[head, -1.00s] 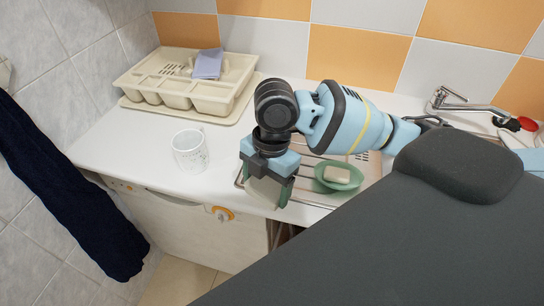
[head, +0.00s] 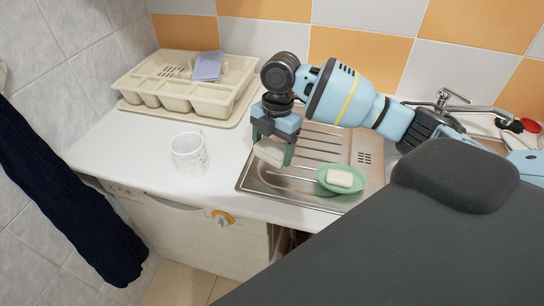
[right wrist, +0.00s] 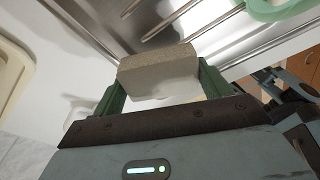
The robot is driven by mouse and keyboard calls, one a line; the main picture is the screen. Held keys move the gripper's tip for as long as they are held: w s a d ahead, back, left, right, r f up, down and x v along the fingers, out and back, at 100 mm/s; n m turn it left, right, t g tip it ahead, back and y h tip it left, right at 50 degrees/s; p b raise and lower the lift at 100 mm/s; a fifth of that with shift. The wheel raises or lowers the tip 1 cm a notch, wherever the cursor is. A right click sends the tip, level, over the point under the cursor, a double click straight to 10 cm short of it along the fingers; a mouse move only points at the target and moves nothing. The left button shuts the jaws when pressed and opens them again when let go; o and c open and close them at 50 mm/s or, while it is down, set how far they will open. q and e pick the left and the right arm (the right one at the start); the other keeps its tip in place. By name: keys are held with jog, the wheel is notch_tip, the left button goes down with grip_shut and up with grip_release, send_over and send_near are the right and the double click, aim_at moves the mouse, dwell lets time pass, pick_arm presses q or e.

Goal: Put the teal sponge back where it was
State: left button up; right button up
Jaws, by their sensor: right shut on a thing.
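My right gripper (head: 272,147) is shut on a beige-grey, sponge-like block (head: 268,153), held between its green fingers. The block shows no teal colour. In the right wrist view the block (right wrist: 158,70) spans the fingers, with the metal drainboard (right wrist: 190,27) behind it. In the head view the gripper is above the left edge of the drainboard (head: 345,150). The block appears raised above the surface. I see no clearly teal sponge in either view. My left gripper is not in view.
A green dish (head: 324,180) with a pale bar (head: 340,179) sits on the drainboard. A white mug (head: 189,155) stands to the left. A beige tray (head: 180,98) with a lilac cloth (head: 208,66) is at the back left. The counter between mug and drainboard is clear.

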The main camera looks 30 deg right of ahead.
aim_at(272, 158)
jog(key=shift+f, duration=1.75)
jog(key=shift+f, duration=0.1)
jog(key=o, duration=0.9)
jog(key=shift+f, duration=0.1)
jog(key=r, duration=0.4)
jog(key=d+r, duration=0.1)
jog(key=r, duration=0.7)
jog(key=shift+w+d+r, duration=0.15)
jog(key=shift+w+d, duration=0.15)
jog(key=shift+d, duration=0.05)
